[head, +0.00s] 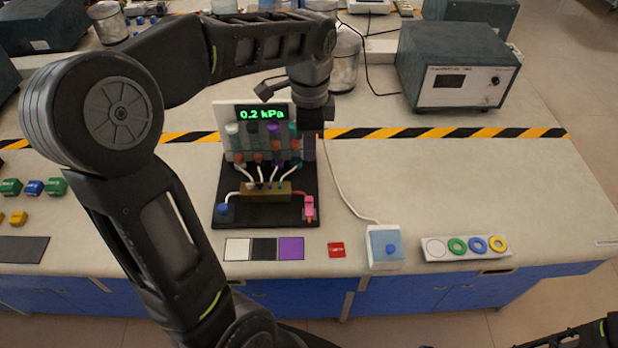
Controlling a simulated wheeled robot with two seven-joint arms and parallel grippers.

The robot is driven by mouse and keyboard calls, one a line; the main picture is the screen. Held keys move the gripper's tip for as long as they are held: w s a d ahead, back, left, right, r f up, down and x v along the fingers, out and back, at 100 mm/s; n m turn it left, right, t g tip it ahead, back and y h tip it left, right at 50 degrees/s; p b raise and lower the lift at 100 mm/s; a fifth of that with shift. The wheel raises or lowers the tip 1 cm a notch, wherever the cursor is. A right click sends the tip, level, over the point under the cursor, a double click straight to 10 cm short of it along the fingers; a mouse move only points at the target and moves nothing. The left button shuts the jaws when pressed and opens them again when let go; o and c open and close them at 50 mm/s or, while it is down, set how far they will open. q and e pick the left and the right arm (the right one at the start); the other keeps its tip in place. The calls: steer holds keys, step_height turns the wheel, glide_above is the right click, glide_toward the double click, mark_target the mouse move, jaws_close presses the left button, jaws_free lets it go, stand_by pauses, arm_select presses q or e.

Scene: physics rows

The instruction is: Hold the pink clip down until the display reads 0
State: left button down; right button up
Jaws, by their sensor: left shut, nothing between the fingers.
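The pink clip (309,208) sits at the front right of a black stand (265,218), on a red tube from a brass block (265,191). The display (262,114) at the top of the stand's back panel shows 0.2 kPa in green. My left gripper (318,132) points down by the panel's right edge, behind and above the clip and apart from it in the picture. It is shut and empty; its fingertips are hard to make out. My right gripper is not in view; only part of that arm shows at the bottom right.
Coloured tubes and white hoses fill the stand. A grey instrument (460,75) stands back right.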

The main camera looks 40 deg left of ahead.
mark_target(309, 198)
arm_select(q)
step_height(309, 198, down, 14)
steer(key=shift+s+d+p, duration=0.1)
steer(key=shift+p, duration=0.65)
stand_by(0.3)
